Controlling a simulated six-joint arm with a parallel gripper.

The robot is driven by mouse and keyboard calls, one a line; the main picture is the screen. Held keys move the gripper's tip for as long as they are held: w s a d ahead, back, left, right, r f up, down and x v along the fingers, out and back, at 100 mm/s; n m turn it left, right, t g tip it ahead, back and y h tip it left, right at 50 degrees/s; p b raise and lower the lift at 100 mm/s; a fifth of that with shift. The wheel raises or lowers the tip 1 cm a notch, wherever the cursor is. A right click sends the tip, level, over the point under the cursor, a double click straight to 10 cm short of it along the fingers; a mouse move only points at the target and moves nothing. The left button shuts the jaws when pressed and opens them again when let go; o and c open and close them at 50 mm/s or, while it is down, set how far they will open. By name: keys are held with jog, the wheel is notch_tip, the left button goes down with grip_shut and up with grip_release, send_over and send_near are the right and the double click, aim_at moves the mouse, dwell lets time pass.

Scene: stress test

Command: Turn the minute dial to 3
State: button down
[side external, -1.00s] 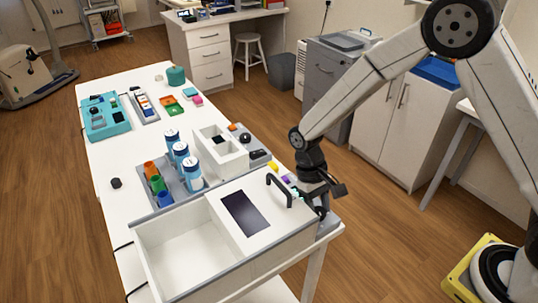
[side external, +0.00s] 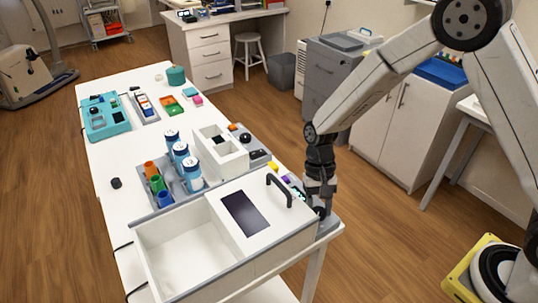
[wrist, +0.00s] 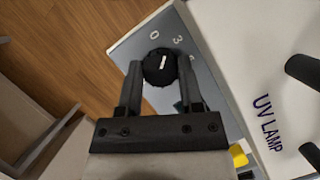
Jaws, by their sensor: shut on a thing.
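The dial (wrist: 160,68) is a round black knob with a short white mark, on a grey panel (wrist: 130,45) in the wrist view. A 0 and a 3 are printed above it in the picture, and another number is partly hidden by the right finger. The white mark points up, roughly between the 0 and the 3; I cannot tell its exact setting. My gripper (wrist: 160,73) has one finger on each side of the dial and is shut on it. In the side view my gripper (side external: 320,208) points down at the table's near right corner, and the dial cannot be made out.
A white box with a dark window and black handle (side external: 282,190) stands close left of my gripper; its "UV LAMP" lettering (wrist: 268,122) shows in the wrist view. A rack with several bottles (side external: 180,155) is farther left. The table edge lies just right.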

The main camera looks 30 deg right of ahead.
jog(key=shift+m+t+y, duration=0.3)
jog(key=shift+m+y, duration=0.2)
jog(key=shift+m, duration=1.1)
jog(key=c, duration=0.5)
grip_release()
jog(key=shift+r, duration=0.1)
jog(key=shift+v, duration=3.85)
jog(key=shift+s+d, duration=0.15)
